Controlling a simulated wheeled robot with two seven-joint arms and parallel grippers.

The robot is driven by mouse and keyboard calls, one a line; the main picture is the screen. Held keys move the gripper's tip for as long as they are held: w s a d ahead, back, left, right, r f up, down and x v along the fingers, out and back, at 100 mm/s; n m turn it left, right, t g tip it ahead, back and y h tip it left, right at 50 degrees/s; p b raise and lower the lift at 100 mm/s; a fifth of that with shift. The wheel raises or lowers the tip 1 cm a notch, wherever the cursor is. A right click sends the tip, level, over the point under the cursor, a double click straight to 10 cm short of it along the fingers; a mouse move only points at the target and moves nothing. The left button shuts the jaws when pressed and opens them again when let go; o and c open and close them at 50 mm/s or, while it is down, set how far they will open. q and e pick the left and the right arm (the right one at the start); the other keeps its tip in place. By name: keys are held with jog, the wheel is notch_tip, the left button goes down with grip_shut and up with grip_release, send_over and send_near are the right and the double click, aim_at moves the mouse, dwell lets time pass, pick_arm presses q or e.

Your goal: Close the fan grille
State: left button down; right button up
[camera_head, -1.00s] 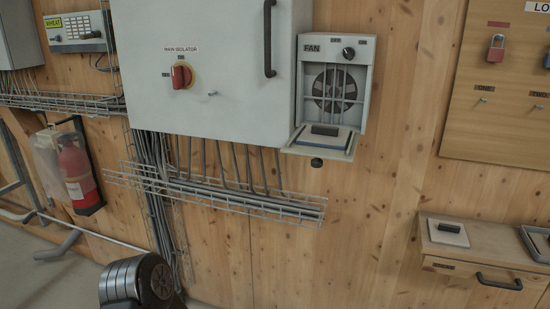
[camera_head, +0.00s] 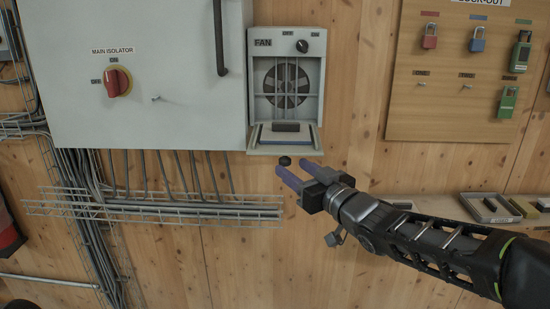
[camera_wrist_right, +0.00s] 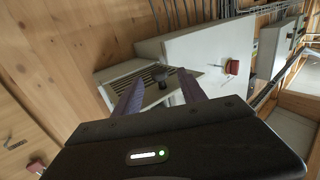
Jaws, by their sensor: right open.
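The fan grille (camera_head: 285,138) hangs open, folded down flat below the fan housing (camera_head: 287,80) with its dark handle block on top. My left gripper is out of view.
The grey isolator cabinet (camera_head: 150,60) with a red rotary switch (camera_head: 117,82) stands left of the fan. A wire cable tray (camera_head: 150,207) runs below. A padlock board (camera_head: 455,75) is at the right. Small trays (camera_head: 487,207) sit lower right.

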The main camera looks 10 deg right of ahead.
aim_at(281, 159)
jog(key=p+x, duration=0.1)
jog(key=x, duration=0.5)
jog(key=shift+w+a+r+p, duration=0.1)
jog(key=shift+w+p, duration=0.1)
jog(key=shift+p, duration=0.2)
jog(key=shift+w+a, duration=0.15)
jog(key=shift+w, duration=0.45)
grip_shut()
dwell(0.7)
